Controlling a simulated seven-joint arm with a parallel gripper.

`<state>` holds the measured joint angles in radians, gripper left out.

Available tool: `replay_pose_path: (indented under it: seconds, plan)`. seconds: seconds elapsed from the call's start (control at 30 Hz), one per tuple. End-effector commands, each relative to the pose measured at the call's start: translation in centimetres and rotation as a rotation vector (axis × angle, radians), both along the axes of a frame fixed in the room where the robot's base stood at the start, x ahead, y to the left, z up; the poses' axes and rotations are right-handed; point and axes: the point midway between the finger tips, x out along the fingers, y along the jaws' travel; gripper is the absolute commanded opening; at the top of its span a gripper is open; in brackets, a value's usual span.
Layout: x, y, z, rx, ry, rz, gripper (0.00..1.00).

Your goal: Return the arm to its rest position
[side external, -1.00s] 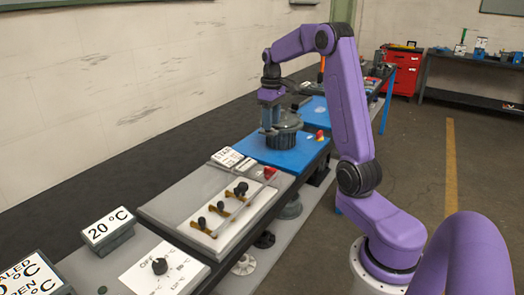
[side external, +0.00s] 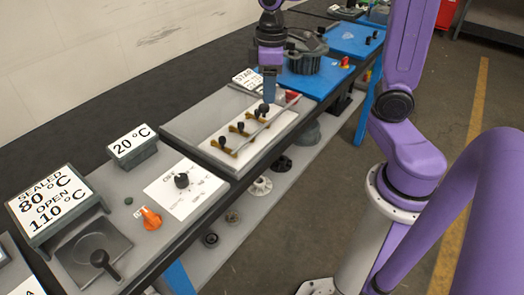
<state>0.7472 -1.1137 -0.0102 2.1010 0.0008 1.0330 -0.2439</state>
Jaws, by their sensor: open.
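My purple arm (side external: 405,80) stands to the right of the bench, its upper part cut off by the top edge. My gripper (side external: 270,97) points down over the far end of a white panel (side external: 238,137) with several black-knobbed brass levers. The jaws are open, and I see nothing between them. The fingertips are close to the farthest lever (side external: 263,109); whether they touch it, I cannot tell. The arm's wrist partly hides the area just behind.
A dark ribbed pot (side external: 306,58) stands on a blue plate (side external: 325,83) behind the gripper. Nearer are a dial panel (side external: 186,185), a "20 °C" box (side external: 133,146), an orange knob (side external: 150,217) and a sealed/open temperature sign (side external: 55,203). Open floor lies right of the bench.

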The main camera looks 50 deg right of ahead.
Motion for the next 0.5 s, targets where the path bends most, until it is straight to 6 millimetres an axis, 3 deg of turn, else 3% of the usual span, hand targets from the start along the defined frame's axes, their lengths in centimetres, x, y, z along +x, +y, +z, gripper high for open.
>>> replay_pose_path:
  seconds: [0.2, 0.5]
  plan:
    - [-6.3, 3.5, -0.8, 0.003, -0.003, 0.165, 0.45]
    - [-14.7, 5.1, -2.2, 0.01, -0.005, 0.375, 0.45]
